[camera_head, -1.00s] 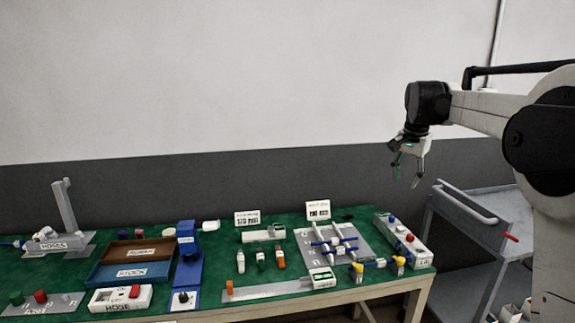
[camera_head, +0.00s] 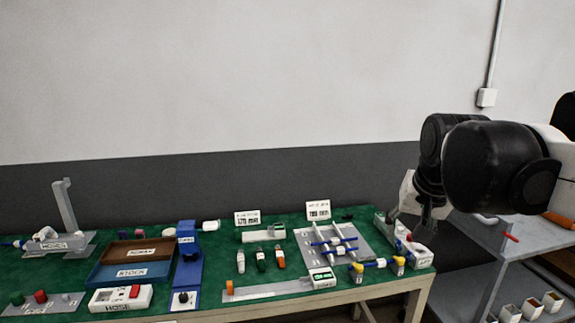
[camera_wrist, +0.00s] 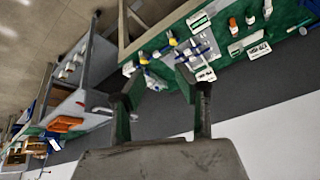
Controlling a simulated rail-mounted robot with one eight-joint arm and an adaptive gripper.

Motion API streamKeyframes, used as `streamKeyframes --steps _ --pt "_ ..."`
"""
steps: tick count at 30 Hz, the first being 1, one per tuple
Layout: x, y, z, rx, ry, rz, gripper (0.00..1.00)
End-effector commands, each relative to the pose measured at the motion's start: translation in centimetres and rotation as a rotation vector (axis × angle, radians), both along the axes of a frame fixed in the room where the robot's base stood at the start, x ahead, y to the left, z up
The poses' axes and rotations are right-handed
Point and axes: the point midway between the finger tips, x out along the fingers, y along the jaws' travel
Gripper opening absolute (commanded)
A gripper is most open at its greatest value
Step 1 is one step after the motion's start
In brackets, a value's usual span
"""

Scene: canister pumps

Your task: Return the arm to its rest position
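My gripper (camera_head: 412,222) is in front of the right end of the green-topped table (camera_head: 215,290) in the head view, partly hidden behind my arm's dark joints. In the wrist view its two fingers (camera_wrist: 157,84) stand apart with nothing between them, so it is open and empty. In the head view the gripper overlaps the white box with red and blue buttons (camera_head: 420,253); I cannot tell how far apart they are.
A grey shelf cart (camera_head: 530,250) stands right of the table, with several small open boxes (camera_head: 530,307) low on it. A grey plate with blue-ended rods (camera_head: 350,252), a blue-brown tray (camera_head: 105,270) and a blue stand (camera_head: 187,268) occupy the table.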

Motion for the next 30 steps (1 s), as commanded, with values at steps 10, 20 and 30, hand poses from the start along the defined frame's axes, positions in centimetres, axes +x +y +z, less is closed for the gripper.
streamKeyframes --steps 10,20,30 --pt "-9.5 2.3 -5.6 -0.067 -0.087 0.159 0.31" --pt "-14.6 3.3 -10.3 -0.116 -0.144 0.257 0.31" --pt "-14.9 3.4 -10.7 -0.122 -0.15 0.267 0.31"
